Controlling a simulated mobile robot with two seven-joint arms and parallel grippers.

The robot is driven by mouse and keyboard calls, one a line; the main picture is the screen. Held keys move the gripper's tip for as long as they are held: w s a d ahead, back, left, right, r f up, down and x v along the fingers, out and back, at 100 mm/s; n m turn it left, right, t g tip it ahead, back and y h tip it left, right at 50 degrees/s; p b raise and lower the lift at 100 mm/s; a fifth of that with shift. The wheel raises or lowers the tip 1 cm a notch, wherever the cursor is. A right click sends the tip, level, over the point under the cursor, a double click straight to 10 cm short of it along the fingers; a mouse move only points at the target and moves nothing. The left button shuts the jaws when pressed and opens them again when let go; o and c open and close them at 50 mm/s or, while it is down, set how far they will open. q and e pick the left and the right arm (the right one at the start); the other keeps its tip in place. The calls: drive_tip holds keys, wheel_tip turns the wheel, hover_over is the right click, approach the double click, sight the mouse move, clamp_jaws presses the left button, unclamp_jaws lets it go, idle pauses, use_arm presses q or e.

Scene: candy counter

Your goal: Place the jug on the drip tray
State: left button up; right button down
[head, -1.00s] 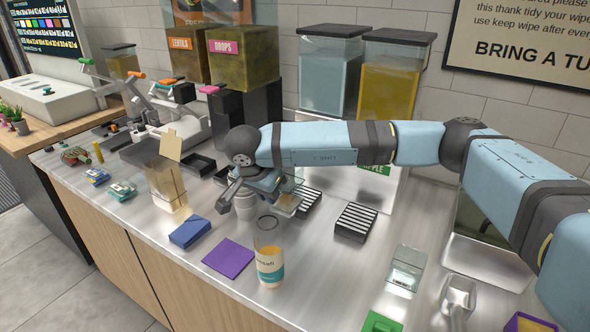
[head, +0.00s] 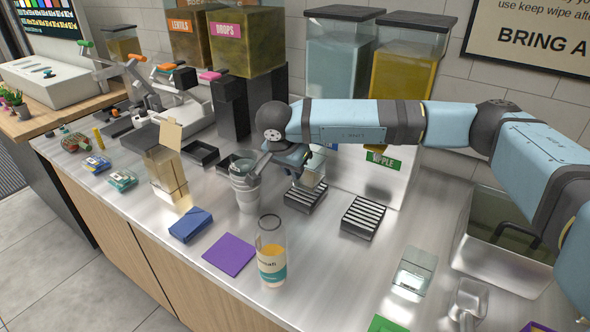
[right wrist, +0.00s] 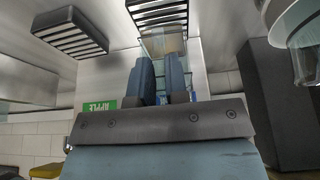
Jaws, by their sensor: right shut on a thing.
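The jug (head: 314,174) is a small clear vessel at the end of my right arm. My right gripper (head: 294,160) is shut on it; in the right wrist view the jug (right wrist: 163,44) shows just beyond the fingertips (right wrist: 162,82). Two black slatted trays stand on the counter: one drip tray (head: 303,200) beside and below the jug, another (head: 363,217) farther right. Both trays also show in the right wrist view, at left (right wrist: 70,33) and top (right wrist: 158,11). I cannot tell whether the jug touches the nearer tray. My left gripper is not in view.
A stack of grey cups (head: 245,187) stands close left of the gripper. A clear square container (head: 414,271) stands right. Tall dispensers (head: 335,75) stand behind.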

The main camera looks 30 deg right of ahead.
drive_tip(key=shift+d+f, duration=0.15)
drive_tip(key=shift+f, duration=0.35)
drive_tip(key=shift+f+b, duration=0.25)
drive_tip(key=shift+b, duration=0.05)
drive_tip(key=c, duration=1.1)
unclamp_jaws()
drive_tip(key=v, duration=1.2)
drive_tip(key=shift+a, duration=0.2)
drive_tip(key=shift+r, duration=0.1)
